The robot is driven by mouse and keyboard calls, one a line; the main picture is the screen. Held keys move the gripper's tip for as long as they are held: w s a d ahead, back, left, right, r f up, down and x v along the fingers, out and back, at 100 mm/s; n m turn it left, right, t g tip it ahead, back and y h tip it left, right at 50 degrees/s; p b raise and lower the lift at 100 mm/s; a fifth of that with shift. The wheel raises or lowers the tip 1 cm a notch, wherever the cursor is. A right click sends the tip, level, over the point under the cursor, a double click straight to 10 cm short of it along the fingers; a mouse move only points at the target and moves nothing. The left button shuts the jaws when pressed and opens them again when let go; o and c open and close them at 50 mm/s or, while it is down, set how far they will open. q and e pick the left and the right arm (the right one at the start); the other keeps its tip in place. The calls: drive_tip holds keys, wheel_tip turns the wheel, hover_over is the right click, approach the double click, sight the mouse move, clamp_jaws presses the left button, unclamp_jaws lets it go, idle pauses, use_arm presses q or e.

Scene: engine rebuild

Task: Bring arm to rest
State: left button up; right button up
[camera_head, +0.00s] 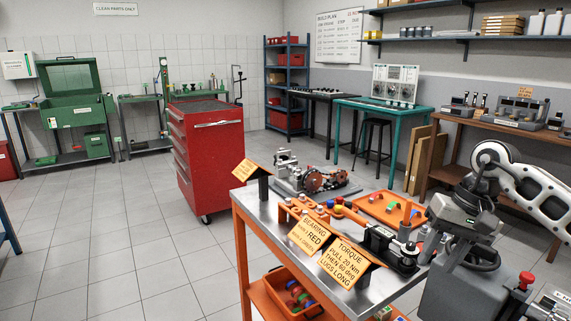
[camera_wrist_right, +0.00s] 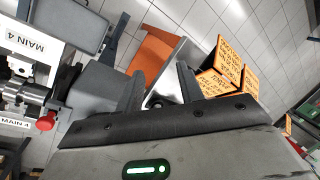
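My right arm comes in from the right in the head view. Its gripper (camera_head: 432,246) hangs low over the right end of the steel-topped bench (camera_head: 343,212), close to a black-and-silver tool there. In the right wrist view the two dark fingers of the right gripper (camera_wrist_right: 160,88) stand apart with nothing seen between them. Beyond them are an orange panel (camera_wrist_right: 155,52) and grey metal. Whether the fingertips touch anything is unclear. My left gripper is in neither view.
Torque and bearing signs (camera_head: 346,262), an orange tray (camera_head: 385,211) and engine parts stand on the bench. A grey block (camera_head: 458,292) and a red knob (camera_head: 525,280) are close below my right arm. A red tool cabinet (camera_head: 212,160) stands behind; the left floor is clear.

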drive_tip(key=s+a+f+m+t+y, duration=0.1)
drive_tip(key=s+a+f+m+y, duration=0.1)
drive_tip(key=a+m+y, duration=0.5)
drive_tip(key=s+a+f+m+y, duration=0.1)
drive_tip(key=s+a+m+y, duration=0.15)
drive_tip(key=a, duration=0.75)
drive_tip(key=s+a+f+m+t+y, duration=0.1)
drive_tip(key=a+f+m+y, duration=0.1)
drive_tip(key=a+m+y, duration=0.55)
drive_tip(key=s+d+f+n+t+h, duration=0.3)
drive_tip(key=s+f+n+h, duration=0.4)
drive_tip(key=f+n, duration=0.3)
drive_tip(key=s+d+f+n+t+h, duration=0.4)
drive_tip(key=s+f+n+h, duration=0.4)
drive_tip(key=f+n+h, duration=0.2)
drive_tip(key=shift+f+n+t, duration=0.5)
drive_tip(key=shift+f+n, duration=0.3)
drive_tip(key=shift+n, duration=0.4)
